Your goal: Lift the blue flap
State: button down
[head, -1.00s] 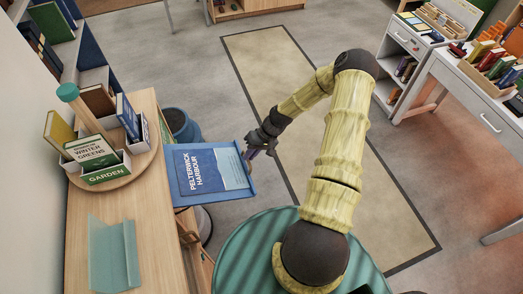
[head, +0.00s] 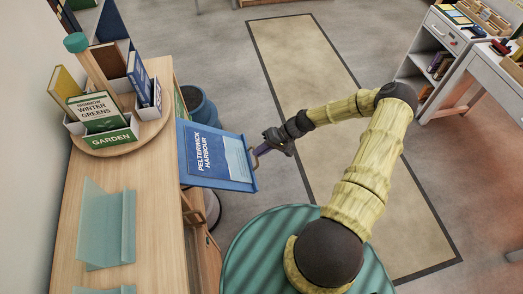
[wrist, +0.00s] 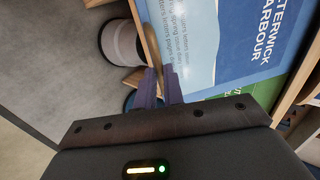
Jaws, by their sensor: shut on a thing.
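The blue flap (head: 186,178) sticks out from the right side of the wooden cabinet in the head view. A blue sheet or book cover (head: 207,152) lettered "Pelterwick Harbour" covers most of its face. It also shows large in the wrist view (wrist: 240,40). My gripper (head: 260,151) is at the flap's outer edge, near the middle of that edge. The fingertip contact is partly hidden in the head view.
The wooden cabinet top (head: 155,210) carries a round tray (head: 150,132) of books and a teal stand (head: 105,225). A blue bin (head: 200,105) stands behind the flap. A white desk (head: 490,75) is at right.

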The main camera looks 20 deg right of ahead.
jog(key=shift+w+d, duration=0.1)
jog(key=c, duration=1.6)
grip_release()
jog(key=shift+w, duration=0.1)
jog(key=shift+o, duration=0.5)
jog(key=shift+s, duration=0.3)
